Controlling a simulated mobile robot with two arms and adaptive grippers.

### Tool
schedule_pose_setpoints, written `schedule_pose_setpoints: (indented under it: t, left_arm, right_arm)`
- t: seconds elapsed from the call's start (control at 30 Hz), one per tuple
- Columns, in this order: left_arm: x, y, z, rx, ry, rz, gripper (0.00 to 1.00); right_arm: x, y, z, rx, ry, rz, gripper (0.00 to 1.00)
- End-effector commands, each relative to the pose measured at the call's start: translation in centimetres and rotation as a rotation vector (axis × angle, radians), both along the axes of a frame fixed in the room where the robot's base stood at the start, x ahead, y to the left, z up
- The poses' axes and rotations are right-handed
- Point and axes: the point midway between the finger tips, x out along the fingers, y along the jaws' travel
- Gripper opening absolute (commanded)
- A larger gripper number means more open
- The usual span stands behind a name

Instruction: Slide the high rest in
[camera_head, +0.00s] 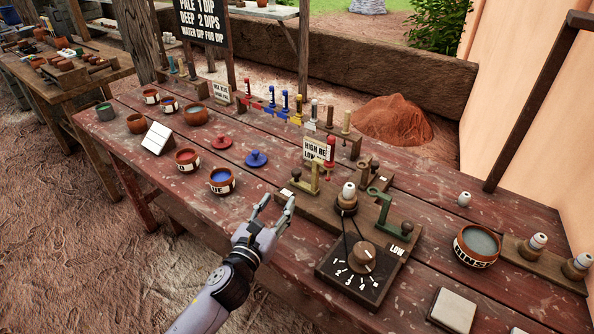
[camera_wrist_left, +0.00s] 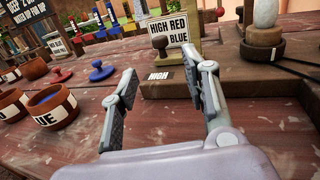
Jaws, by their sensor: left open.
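The high rest (camera_head: 308,184) is an olive-yellow bracket with a dark round knob (camera_wrist_left: 160,44), on a wooden base left of the wheel. A white HIGH label (camera_wrist_left: 158,76) lies on the base in front of the knob. My left gripper (camera_head: 278,203) is open and empty, just in front of that base. In the left wrist view its fingers (camera_wrist_left: 168,78) frame the label and knob, with no contact visible. A green rest (camera_head: 383,210) stands right of the white piece (camera_head: 348,192) on its spindle, near the LOW label (camera_head: 398,250).
A numbered dial (camera_head: 362,262) sits in front of the spindle. A blue bowl (camera_head: 222,181) and blue lid (camera_head: 256,159) are left of my gripper. A sign (camera_head: 315,152) reading HIGH RED, LOW BLUE stands behind the rest.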

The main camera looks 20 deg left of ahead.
Motion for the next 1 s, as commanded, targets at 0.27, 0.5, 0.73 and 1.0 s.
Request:
schedule_pose_setpoints:
  t: [0.27,0.5,0.73,1.0]
  left_arm:
    - [6.4,-0.6,0.2,-0.003,-0.002,0.001,0.42]
    - [10.8,-0.9,0.1,-0.003,0.0,0.001,0.42]
    - [12.8,-1.1,0.0,-0.002,0.0,0.0,0.42]
    - [13.0,-1.1,0.0,-0.002,0.001,0.0,0.42]
  right_arm:
    - [-0.1,0.0,0.4,-0.001,0.003,0.0,0.42]
    - [1.7,0.1,0.5,0.003,-0.027,0.001,0.42]
    - [1.5,0.1,0.4,0.002,-0.022,0.001,0.42]
    - [0.7,0.0,0.4,0.001,-0.01,0.001,0.42]
